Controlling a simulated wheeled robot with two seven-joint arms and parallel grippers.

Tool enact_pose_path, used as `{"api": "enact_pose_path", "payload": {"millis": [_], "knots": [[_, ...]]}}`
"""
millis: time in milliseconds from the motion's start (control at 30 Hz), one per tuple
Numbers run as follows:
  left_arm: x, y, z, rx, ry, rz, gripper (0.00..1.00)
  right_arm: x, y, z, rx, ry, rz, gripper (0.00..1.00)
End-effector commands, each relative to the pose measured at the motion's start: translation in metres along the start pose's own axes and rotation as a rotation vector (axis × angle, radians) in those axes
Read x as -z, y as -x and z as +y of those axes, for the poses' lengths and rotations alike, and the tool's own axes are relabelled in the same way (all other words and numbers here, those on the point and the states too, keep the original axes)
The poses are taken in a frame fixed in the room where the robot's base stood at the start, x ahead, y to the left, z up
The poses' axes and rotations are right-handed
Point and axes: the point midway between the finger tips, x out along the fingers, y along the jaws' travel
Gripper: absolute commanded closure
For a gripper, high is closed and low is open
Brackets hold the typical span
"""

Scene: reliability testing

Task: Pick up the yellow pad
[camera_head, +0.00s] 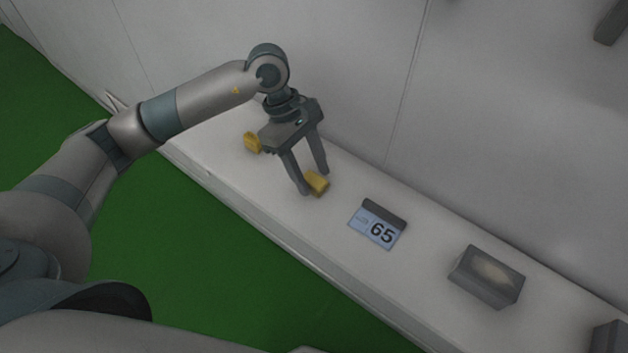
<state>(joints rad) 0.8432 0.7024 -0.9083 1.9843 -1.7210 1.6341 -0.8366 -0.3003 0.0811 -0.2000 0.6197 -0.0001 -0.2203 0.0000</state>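A yellow pad (318,184) lies on the white ledge (345,262), at the fingertips of my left gripper (315,182). The gripper points down, with its two fingers spread apart on either side of the pad's near end. I cannot tell whether the fingers touch the pad. A second yellow piece (252,142) shows to the left of the gripper body, on the same ledge, partly hidden by the gripper. My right gripper is not in view.
A small sign reading 65 (378,228) with a dark back edge is to the right of the pad. A grey box with a pale top (487,276) stands further right, with a dark object (609,338) at the corner. A white wall (330,70) runs behind; green floor (190,255) lies in front.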

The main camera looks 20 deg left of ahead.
Motion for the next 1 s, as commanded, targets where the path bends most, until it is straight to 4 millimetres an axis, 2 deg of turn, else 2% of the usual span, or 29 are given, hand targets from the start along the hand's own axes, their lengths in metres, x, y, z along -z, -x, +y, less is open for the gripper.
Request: {"api": "enact_pose_path", "payload": {"millis": [33,100,133,533,767,900,1000], "knots": [[0.0,0.0,0.0,0.0,0.0,0.0,0.68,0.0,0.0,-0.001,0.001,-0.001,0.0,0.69],[0.0,0.0,0.0,0.0,0.0,0.0,0.85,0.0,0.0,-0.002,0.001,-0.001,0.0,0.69],[0.0,0.0,0.0,0.0,0.0,0.0,0.88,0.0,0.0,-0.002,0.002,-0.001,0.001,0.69],[-0.001,0.003,0.0,-0.001,-0.001,0.0,0.88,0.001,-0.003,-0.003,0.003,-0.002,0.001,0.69],[-0.007,0.018,0.001,-0.004,-0.004,0.001,0.88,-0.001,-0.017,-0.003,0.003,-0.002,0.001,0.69],[-0.015,0.037,0.001,-0.005,-0.004,0.002,0.88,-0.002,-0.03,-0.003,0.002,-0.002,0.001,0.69],[-0.04,0.037,0.005,-0.004,-0.01,-0.001,0.88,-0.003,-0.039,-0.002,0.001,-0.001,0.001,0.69]]}}
